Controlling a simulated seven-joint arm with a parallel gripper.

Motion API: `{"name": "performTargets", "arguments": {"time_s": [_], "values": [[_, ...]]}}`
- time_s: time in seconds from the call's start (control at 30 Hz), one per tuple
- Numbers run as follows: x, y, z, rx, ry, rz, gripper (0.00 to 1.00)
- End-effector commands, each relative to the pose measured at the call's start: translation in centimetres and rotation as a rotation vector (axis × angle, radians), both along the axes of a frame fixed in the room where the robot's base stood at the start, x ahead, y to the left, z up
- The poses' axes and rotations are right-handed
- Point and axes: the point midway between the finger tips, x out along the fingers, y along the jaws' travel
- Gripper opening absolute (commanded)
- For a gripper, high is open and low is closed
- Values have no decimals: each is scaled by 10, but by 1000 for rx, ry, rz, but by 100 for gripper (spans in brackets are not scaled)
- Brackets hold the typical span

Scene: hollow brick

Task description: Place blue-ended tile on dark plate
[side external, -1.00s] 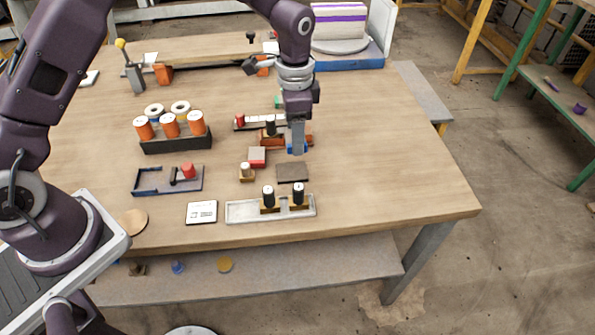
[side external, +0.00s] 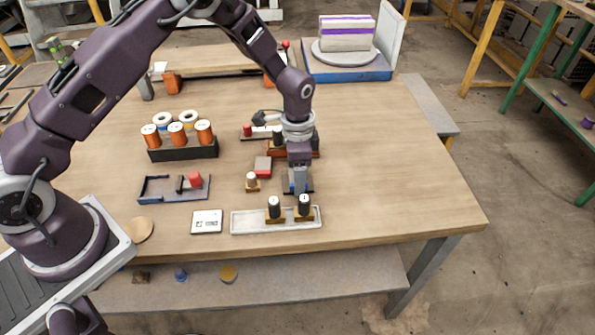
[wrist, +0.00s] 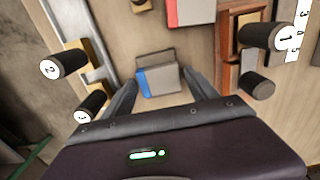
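The blue-ended tile (wrist: 160,81) is grey with a blue end on the left in the wrist view. The plate is mostly hidden by the gripper and tile. I cannot tell whether the tile touches it.
A red-and-grey block (side external: 263,166) and a small white-topped peg (side external: 252,180) stand to the left. A pale tray (side external: 250,220) with two black cylinders is just in front. A brown fixture (side external: 285,152) lies behind. The table's right side is clear.

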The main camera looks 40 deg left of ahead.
Motion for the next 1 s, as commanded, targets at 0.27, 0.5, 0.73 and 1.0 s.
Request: {"name": "performTargets", "arguments": {"time_s": [0.27,0.5,0.73,1.0], "values": [[0,0,0,0,0,0,76],[1,0,34,-1,-6,0,76],[1,0,96,-1,-6,0,76],[0,0,123,0,0,0,76]]}}
